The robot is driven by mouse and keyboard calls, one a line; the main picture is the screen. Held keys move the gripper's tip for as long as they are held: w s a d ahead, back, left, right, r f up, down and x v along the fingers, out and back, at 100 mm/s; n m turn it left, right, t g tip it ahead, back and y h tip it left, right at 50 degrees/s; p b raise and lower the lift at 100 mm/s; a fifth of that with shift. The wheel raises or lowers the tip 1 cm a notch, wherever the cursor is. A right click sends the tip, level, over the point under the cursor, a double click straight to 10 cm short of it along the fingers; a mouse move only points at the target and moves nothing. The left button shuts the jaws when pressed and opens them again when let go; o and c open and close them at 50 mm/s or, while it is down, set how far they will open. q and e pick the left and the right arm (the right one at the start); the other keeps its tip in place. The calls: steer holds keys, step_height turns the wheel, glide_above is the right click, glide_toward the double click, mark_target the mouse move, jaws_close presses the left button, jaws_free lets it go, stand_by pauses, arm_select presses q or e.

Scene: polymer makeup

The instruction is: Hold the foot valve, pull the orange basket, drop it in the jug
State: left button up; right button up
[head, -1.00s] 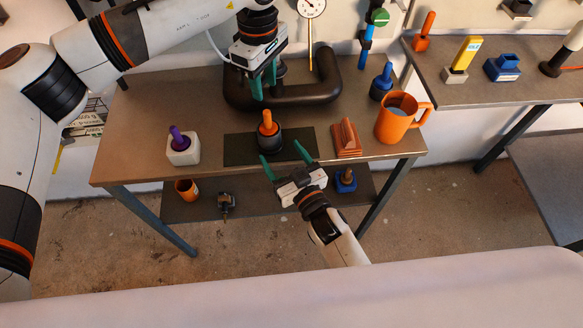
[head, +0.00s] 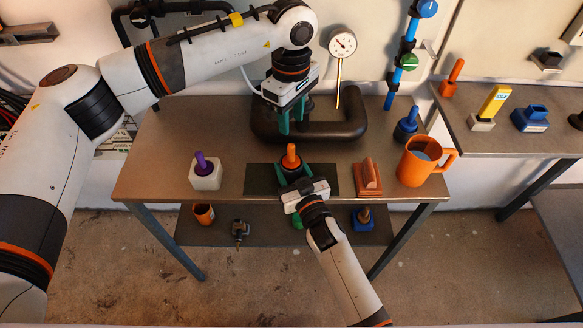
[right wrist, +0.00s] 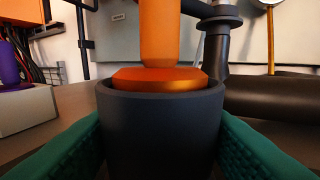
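The foot valve (head: 294,175) is a dark cup on a dark mat. An orange basket with an upright stem (head: 291,157) sits in its mouth; both show large in the right wrist view, the cup (right wrist: 160,125) and the basket (right wrist: 158,76). My right gripper (head: 294,174) has its teal fingers on either side of the cup, close against it; I cannot tell whether they press on it. My left gripper (head: 292,119) points down, open and empty, behind and above the valve by the black pipe. The orange jug (head: 416,168) stands upright at the table's right, with bluish contents.
The black pipe loop (head: 340,130) lies at the back. A white block with a purple knob (head: 205,175) stands left; an orange-brown ribbed block (head: 368,182) and blue knob piece (head: 405,127) stand right. A gauge (head: 342,44) is behind.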

mark_target(291, 145)
arm_select(q)
steer(key=shift+o, duration=0.4)
arm_select(e)
steer(key=c, duration=0.5)
arm_select(q)
steer(key=shift+o, duration=0.2)
steer(key=m, duration=0.2)
steer(key=shift+r+m, duration=0.3)
steer(key=shift+m, duration=0.1)
steer(key=shift+f, duration=0.1)
steer(key=shift+m, duration=0.3)
step_height(291, 145, down, 12)
steer(key=shift+r, duration=0.15)
steer(key=shift+c, duration=0.4)
jaws_close()
